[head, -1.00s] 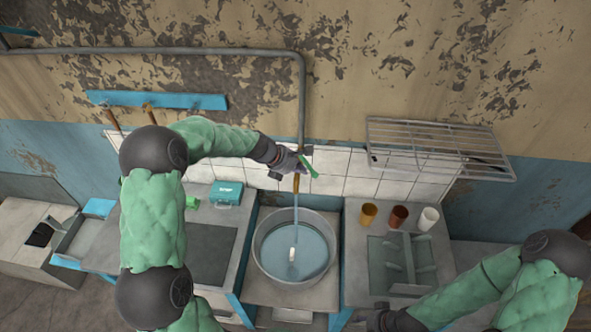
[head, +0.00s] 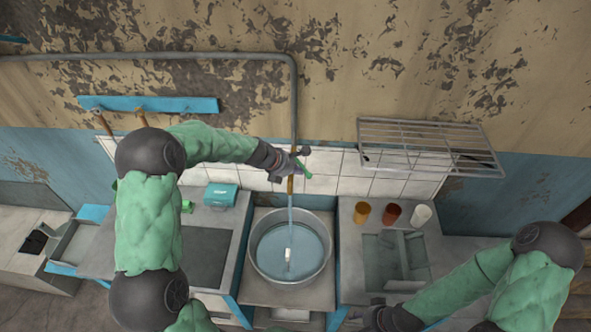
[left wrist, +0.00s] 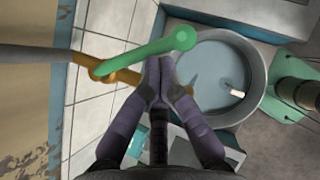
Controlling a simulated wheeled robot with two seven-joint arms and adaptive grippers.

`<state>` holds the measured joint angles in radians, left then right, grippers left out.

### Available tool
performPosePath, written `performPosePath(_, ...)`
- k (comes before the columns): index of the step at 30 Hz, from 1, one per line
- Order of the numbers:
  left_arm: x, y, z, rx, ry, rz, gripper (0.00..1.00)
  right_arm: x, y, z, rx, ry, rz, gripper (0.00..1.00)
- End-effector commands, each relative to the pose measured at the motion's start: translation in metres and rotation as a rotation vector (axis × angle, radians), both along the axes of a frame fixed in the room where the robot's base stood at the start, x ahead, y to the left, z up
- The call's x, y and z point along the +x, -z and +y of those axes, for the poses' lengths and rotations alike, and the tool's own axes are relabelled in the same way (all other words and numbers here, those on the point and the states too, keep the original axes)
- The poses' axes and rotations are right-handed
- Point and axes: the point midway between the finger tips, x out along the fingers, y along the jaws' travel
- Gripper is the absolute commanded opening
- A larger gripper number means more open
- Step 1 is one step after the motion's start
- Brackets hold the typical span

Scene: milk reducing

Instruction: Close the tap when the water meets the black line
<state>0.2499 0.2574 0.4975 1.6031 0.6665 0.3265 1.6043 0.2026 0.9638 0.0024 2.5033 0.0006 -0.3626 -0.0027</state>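The tap (head: 291,184) is a brownish spout on the wall pipe with a green lever handle (left wrist: 140,58). A stream of water (head: 290,215) runs from it into a round metal basin (head: 254,266). Water (head: 270,247) covers the basin's bottom, and a small white object (head: 288,256) shows in it. I cannot make out a black line. My left gripper (head: 297,160) is at the tap; in the left wrist view its fingers (left wrist: 164,68) look closed together beside the green handle, apparently not around it. My right gripper (head: 368,316) is low in the head view, partly cut off.
Brown, rust and white cups (head: 392,213) stand on the right counter beside a grey rack (head: 396,262). A wire shelf (head: 425,147) hangs above. A teal box (head: 220,195) sits on the left counter. The wall pipe (head: 293,95) drops close behind my left gripper.

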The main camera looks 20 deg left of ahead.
Motion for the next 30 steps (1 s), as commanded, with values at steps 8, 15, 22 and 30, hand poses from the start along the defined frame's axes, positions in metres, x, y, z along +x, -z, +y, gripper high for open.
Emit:
performPosePath(8,0.004,-0.002,-0.008,-0.001,-0.086,0.002,0.0,0.0,-0.012,0.0,0.0,0.0,0.0,0.47)
performPosePath(15,0.013,-0.001,-0.018,-0.001,-0.158,0.003,0.0,0.0,-0.026,0.0,0.0,0.0,0.0,0.47)
performPosePath(22,0.022,-0.001,-0.029,0.0,-0.312,0.002,0.0,0.0,-0.037,0.0,0.0,0.0,0.0,0.47)
performPosePath(30,0.031,0.0,-0.034,0.0,-0.497,0.002,0.0,0.0,-0.044,0.0,0.0,0.0,0.0,0.47)
